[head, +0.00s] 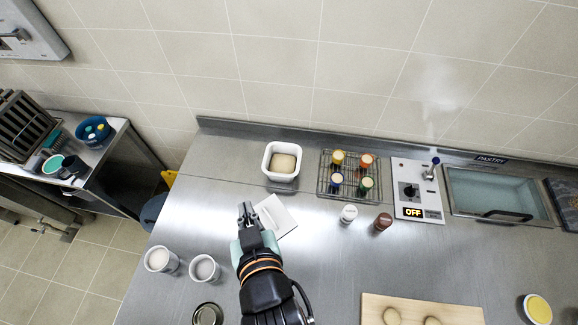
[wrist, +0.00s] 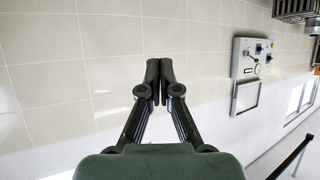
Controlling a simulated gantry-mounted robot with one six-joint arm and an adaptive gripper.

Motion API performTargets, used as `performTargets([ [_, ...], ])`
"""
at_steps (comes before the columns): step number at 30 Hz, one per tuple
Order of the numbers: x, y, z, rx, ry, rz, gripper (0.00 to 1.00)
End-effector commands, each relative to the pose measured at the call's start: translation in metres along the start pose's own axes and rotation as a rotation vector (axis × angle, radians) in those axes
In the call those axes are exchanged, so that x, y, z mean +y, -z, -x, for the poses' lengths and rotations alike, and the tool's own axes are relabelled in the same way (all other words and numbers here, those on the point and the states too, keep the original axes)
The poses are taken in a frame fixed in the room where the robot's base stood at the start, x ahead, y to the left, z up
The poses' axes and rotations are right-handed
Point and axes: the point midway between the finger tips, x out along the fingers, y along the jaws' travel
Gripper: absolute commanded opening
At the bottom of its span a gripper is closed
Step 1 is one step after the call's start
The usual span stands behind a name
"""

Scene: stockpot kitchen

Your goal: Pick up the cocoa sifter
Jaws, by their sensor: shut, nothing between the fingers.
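A small brown shaker (head: 382,222), which looks like the cocoa sifter, stands upright on the steel counter, right of the middle in the head view. A similar shaker with a white body (head: 348,213) stands just left of it. My gripper (head: 245,209) is over the counter, well to the left of both shakers and apart from them. Its fingers are shut and empty. In the wrist view the fingertips (wrist: 159,80) meet against a tiled wall, and neither shaker shows there.
A wire rack (head: 345,190) with several coloured-lid jars stands behind the shakers. A white tub of dough (head: 281,162) is at the back. A control box (head: 416,192) is to the right. Two white cups (head: 160,259) are front left, and a wooden board (head: 420,309) is front right.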

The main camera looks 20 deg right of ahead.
Motion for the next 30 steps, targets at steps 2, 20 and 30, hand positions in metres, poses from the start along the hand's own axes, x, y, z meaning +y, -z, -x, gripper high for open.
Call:
performTargets([
  [2, 0.0000, 0.0000, 0.0000, 0.000, 0.000, 0.000, 0.00],
  [20, 0.0000, 0.0000, 0.0000, 0.000, 0.000, 0.000, 0.82],
  [30, 0.0008, -0.0014, -0.0014, -0.002, -0.001, 0.001, 0.88],
])
